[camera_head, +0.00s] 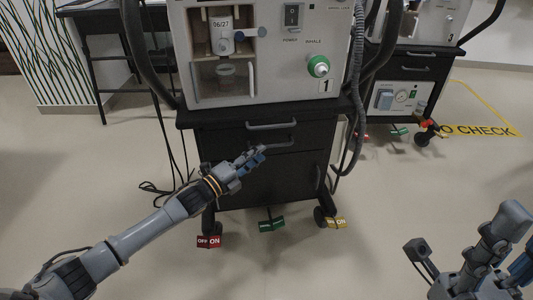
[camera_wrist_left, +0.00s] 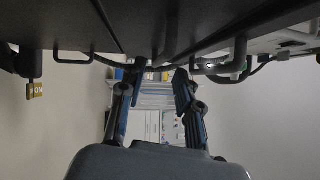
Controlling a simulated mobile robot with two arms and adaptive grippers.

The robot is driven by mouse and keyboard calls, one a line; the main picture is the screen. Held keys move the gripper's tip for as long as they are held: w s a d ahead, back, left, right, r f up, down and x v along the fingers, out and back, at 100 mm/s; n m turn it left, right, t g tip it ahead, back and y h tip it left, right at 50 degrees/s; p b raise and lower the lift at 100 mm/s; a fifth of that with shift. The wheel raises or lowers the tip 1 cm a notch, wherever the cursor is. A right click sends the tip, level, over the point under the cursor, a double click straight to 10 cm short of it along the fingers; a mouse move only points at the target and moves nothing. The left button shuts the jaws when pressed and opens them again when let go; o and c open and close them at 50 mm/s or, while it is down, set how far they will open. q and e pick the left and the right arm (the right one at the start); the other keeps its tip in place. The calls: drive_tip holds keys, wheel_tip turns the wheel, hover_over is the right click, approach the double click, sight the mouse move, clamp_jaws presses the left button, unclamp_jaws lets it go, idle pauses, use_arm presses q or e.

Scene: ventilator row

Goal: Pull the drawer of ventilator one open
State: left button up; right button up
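Ventilator one (camera_head: 290,92), a grey unit labelled 1, stands on a black cart. The cart front has a drawer (camera_head: 225,138) with a grey bar handle (camera_head: 271,125), and a second bar (camera_head: 285,143) shows just below it. The drawer looks shut. My left gripper (camera_head: 254,158) is in front of the cart, by the left end of the lower bar. In the left wrist view its two fingers (camera_wrist_left: 157,72) stand apart, near dark bars at the cart front. I cannot tell whether they touch one. Part of my right arm and gripper (camera_head: 520,266) shows at the lower right.
Red (camera_head: 208,241), green (camera_head: 271,226) and yellow (camera_head: 335,222) pedals sit at the cart's foot. Hoses and cables hang at both its sides. Another ventilator cart (camera_head: 410,72) stands behind to the right. The floor in front is clear.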

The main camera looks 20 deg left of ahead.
use_arm(q)
drive_tip(key=shift+b+x, duration=0.5)
drive_tip(key=shift+x, duration=1.55)
clamp_jaws()
